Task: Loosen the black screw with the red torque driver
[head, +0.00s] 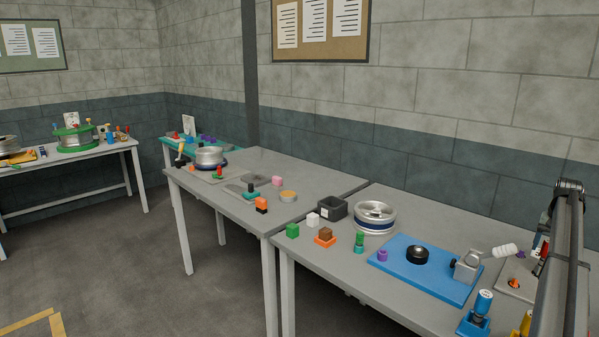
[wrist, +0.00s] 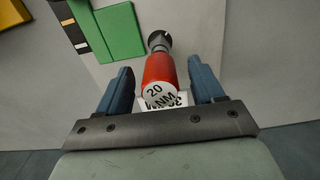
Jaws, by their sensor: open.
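The red torque driver (wrist: 158,72) shows in the wrist view with its end marked "20 NM" facing the camera and a dark grey tip (wrist: 158,40) beyond it. My gripper (wrist: 161,84) is open, with one blue finger on each side of the red handle and visible gaps between. A white label with dark print (wrist: 163,102) shows partly behind the handle. In the head view a small red item (head: 536,252) at the right edge may be the driver; my arm partly covers that area. I cannot pick out the black screw for sure in either view.
In the head view, a blue board (head: 400,272) holds a black round part (head: 417,254) and a metal clamp (head: 467,266). A wheel rim (head: 375,216) sits behind. A green block (wrist: 119,31) lies near the driver in the wrist view.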

